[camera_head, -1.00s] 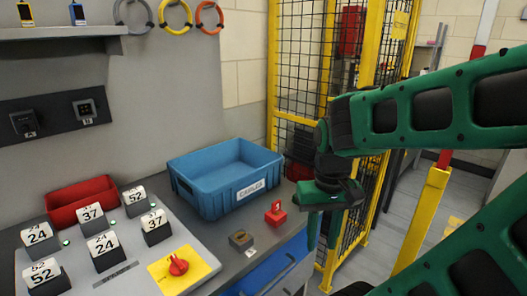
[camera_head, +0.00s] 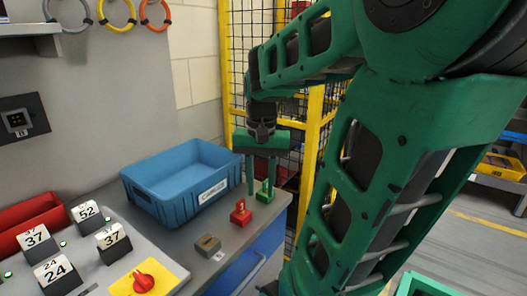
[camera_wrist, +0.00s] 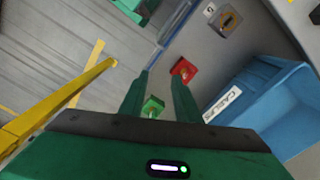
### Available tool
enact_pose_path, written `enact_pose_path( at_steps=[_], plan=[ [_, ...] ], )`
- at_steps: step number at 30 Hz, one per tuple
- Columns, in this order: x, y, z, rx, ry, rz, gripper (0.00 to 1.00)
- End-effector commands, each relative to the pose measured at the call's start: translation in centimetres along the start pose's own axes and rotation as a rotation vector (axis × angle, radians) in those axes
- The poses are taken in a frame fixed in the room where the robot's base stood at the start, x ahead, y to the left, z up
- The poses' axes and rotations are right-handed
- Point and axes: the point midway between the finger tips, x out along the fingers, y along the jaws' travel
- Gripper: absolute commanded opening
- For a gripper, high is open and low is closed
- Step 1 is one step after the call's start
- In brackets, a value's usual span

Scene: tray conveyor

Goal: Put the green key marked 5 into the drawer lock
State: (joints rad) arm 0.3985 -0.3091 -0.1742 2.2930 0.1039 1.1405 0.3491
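The green key (camera_head: 264,190) stands on the grey counter near its right edge. Its number cannot be read; it also shows in the wrist view (camera_wrist: 152,106). My gripper (camera_head: 261,180) points down over the green key, open, with its fingers apart. In the wrist view my gripper (camera_wrist: 160,85) has the green key between its fingers' lines, and no grip on it shows. A grey-brown block with a dark slot (camera_head: 207,244), seemingly the drawer lock, sits on the counter nearer the camera; it also shows in the wrist view (camera_wrist: 225,20) with a small label beside it.
A red key (camera_head: 240,213) stands just beside the green key. A blue CABLES bin (camera_head: 150,200) is close on the left. The blue drawer front (camera_head: 240,275) is below the counter. A panel with number cards and a red knob (camera_head: 143,282) is at left. A yellow-framed mesh fence stands behind.

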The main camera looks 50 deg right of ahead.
Motion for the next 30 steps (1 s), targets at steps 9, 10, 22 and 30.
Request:
enact_pose_path(
  at_steps=[9,10,22,30],
  plan=[
    [-3.8,-0.1,-10.5,0.426,0.002,0.003,0.30],
    [-3.9,-0.1,-11.0,0.444,0.002,0.003,0.30],
    [-0.5,0.0,-11.8,0.484,-0.002,0.004,0.30],
    [3.9,0.1,-11.8,0.485,-0.001,0.004,0.30]
  ],
)
